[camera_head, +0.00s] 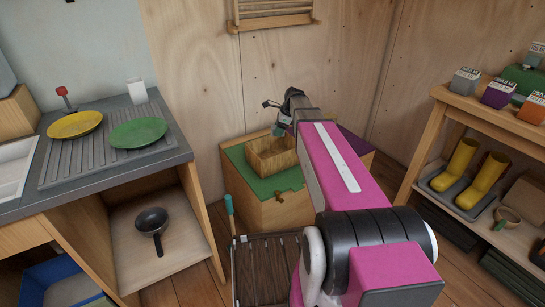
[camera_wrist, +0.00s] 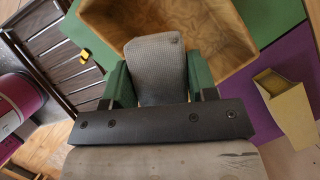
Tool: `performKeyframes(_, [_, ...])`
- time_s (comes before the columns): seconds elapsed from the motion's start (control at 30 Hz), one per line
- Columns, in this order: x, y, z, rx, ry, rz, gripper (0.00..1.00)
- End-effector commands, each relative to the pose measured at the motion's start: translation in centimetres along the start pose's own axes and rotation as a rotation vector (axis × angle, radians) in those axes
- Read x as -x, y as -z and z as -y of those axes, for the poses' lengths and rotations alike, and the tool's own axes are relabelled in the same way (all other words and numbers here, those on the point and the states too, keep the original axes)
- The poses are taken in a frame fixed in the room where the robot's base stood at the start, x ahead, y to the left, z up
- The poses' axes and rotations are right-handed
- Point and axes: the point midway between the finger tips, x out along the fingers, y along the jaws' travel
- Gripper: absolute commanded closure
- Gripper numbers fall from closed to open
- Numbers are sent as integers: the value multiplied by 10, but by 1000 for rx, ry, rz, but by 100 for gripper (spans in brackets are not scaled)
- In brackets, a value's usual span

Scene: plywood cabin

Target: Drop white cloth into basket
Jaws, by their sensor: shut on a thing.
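My gripper (camera_wrist: 160,78) has green fingers and is shut on a pale grey-white cloth (camera_wrist: 155,65) with a ribbed weave. The cloth sticks out beyond the fingers, over the inside of a tan wooden basket (camera_wrist: 228,38) in the wrist view. In the head view the basket (camera_head: 272,165) stands on the green top of a wooden chest, and my gripper (camera_head: 279,130) is at its back right, just above it. The cloth cannot be made out clearly in the head view. How far it hangs above the basket floor is hard to tell.
The chest's green top (camera_head: 238,160) adjoins a purple surface (camera_wrist: 265,85), where an open cream box (camera_wrist: 292,112) stands. A dark slatted rack (camera_head: 265,268) is in front. A counter with plates (camera_head: 138,132) stands left, a shelf with yellow boots (camera_head: 483,180) right.

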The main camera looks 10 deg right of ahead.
Motion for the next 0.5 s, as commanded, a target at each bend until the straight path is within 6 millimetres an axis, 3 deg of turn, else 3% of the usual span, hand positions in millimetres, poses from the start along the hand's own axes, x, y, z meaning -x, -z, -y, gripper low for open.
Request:
performKeyframes(0.17, [-15,4,16,-98,34,13,77])
performKeyframes(0.5, [-32,10,17,-114,39,14,77])
